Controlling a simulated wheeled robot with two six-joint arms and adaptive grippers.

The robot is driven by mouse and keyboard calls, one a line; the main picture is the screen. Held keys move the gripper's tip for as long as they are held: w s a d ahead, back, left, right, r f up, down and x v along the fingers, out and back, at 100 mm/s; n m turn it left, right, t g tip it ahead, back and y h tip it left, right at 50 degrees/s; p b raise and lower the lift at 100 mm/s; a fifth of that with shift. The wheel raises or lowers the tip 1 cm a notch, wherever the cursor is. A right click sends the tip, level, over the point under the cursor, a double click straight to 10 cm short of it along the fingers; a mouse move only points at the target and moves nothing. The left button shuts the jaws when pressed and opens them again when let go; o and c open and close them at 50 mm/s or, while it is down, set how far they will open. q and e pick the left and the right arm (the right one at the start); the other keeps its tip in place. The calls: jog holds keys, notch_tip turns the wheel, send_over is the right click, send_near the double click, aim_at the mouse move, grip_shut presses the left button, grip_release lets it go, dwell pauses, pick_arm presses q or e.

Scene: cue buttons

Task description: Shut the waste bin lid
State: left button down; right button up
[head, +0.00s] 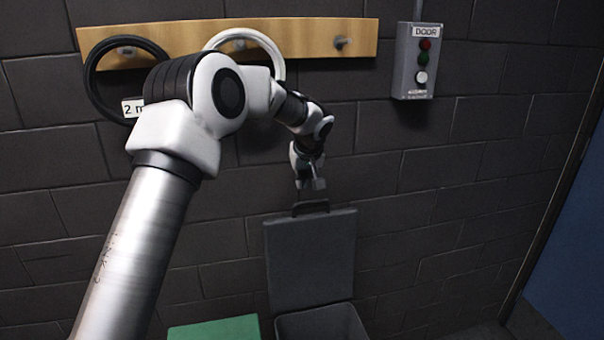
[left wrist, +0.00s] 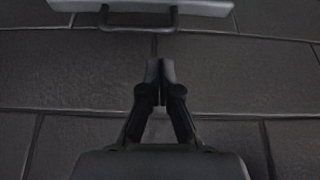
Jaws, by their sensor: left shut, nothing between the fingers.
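The waste bin (head: 322,326) stands against the wall at the bottom of the head view, mostly cut off by the frame edge. Its grey lid (head: 310,262) is up, standing nearly upright by the wall, with a dark handle (head: 311,206) on its top edge. The lid edge (left wrist: 190,6) and the handle (left wrist: 138,27) also show at the top of the left wrist view. My left gripper (head: 311,190) is just above the handle; in the left wrist view (left wrist: 158,68) its fingers are together and empty, apart from the handle. My right gripper is not in view.
A wooden rail (head: 330,38) with pegs holds a black ring (head: 88,75) and a white ring (head: 278,62). A door button box (head: 417,62) is on the wall. A green object (head: 215,329) stands left of the bin. A blue door (head: 575,260) is at right.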

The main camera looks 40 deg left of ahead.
pick_arm(q)
jog(key=p+x, duration=0.1)
jog(key=x, duration=0.5)
jog(key=shift+w+a, duration=0.15)
jog(key=shift+a, duration=0.1)
jog(key=shift+w+a+f, duration=0.1)
jog(key=shift+f, duration=0.4)
jog(key=shift+f, duration=0.2)
